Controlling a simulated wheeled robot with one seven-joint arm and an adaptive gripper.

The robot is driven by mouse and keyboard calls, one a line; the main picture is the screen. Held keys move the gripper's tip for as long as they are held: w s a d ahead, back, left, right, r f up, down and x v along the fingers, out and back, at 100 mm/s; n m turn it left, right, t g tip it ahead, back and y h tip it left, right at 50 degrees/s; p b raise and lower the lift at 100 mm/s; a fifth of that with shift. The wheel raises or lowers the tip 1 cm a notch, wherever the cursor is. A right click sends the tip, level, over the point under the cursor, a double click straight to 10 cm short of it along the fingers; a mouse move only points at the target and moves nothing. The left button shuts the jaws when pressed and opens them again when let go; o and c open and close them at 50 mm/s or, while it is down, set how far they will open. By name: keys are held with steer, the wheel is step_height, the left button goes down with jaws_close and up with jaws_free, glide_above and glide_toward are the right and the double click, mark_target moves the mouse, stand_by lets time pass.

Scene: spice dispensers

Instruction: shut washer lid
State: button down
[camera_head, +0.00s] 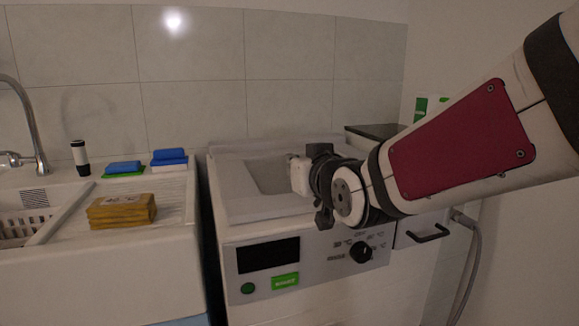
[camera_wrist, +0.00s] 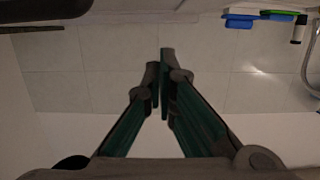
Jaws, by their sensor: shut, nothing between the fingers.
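The white washer (camera_head: 232,200) stands in the middle of the head view, its top recess (camera_head: 268,172) showing as a grey hollow. A pale raised strip (camera_head: 265,146) runs along its back edge; I cannot tell whether it is the lid standing up. My arm's wrist covers the right part of the washer top. My gripper (camera_wrist: 161,68) is shut and empty in the wrist view, its fingertips together in front of the tiled wall. The fingers are hidden in the head view, and I cannot tell whether they touch the washer.
A sink counter (camera_head: 165,215) stands at left with a yellow sponge stack (camera_head: 121,211), blue sponges (camera_head: 169,158), a dark-capped bottle (camera_head: 80,157) and a faucet (camera_head: 35,130). The washer's front has a dial (camera_head: 361,252) and a dark display (camera_head: 268,255). A hose (camera_head: 474,255) hangs at right.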

steer(key=shift+s+d+f+b, duration=0.1)
steer(key=shift+s+f+b, duration=0.15)
steer(key=shift+f+b, duration=0.6)
steer(key=shift+f, duration=0.2)
steer(key=shift+r, duration=0.1)
